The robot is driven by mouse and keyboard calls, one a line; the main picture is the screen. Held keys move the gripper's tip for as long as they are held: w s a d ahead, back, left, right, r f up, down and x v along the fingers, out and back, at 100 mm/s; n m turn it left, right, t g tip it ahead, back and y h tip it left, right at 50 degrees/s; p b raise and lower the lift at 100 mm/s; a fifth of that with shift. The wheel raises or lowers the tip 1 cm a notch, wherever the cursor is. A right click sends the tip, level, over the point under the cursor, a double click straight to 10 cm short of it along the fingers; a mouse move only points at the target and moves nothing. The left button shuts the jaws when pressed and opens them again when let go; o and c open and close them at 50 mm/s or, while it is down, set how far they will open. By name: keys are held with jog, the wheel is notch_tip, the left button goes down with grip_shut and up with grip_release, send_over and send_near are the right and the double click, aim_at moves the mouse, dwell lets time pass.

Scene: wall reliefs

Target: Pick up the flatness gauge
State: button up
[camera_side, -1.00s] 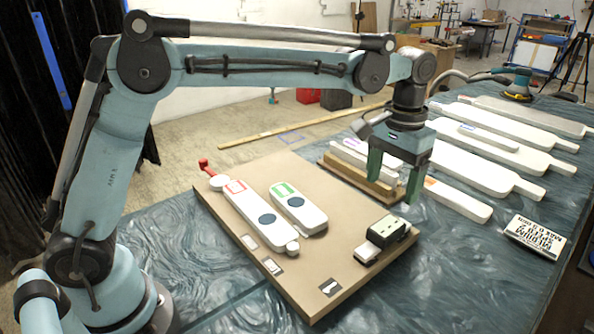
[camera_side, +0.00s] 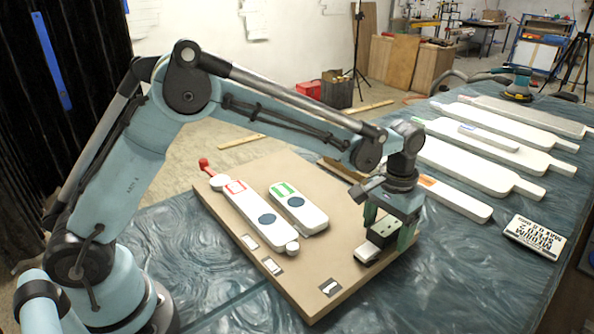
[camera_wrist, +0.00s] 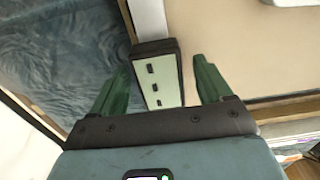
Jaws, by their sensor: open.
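The item I take for the flatness gauge (camera_side: 381,238) is a small black box with a pale green slotted face and a white bar at one end. It lies near the right corner of the tan board (camera_side: 318,262). In the wrist view the gauge (camera_wrist: 163,82) sits between my fingers, with its white bar (camera_wrist: 149,20) running toward the top. My gripper (camera_side: 389,232) is open, pointing down with one green finger on each side of the gauge. In the wrist view gaps show between both fingers (camera_wrist: 161,70) and the box. The gauge's far side is partly hidden in the side view.
Two white oblong devices with red (camera_side: 255,214) and green (camera_side: 298,208) labels lie on the board. A red-handled part (camera_side: 206,168) is at its left corner. Several white paddles (camera_side: 470,167) and a printed block (camera_side: 534,238) lie to the right on the blue-green table.

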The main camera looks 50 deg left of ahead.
jog(key=shift+f, duration=0.1)
jog(key=shift+c, duration=0.3)
jog(key=c, duration=1.1)
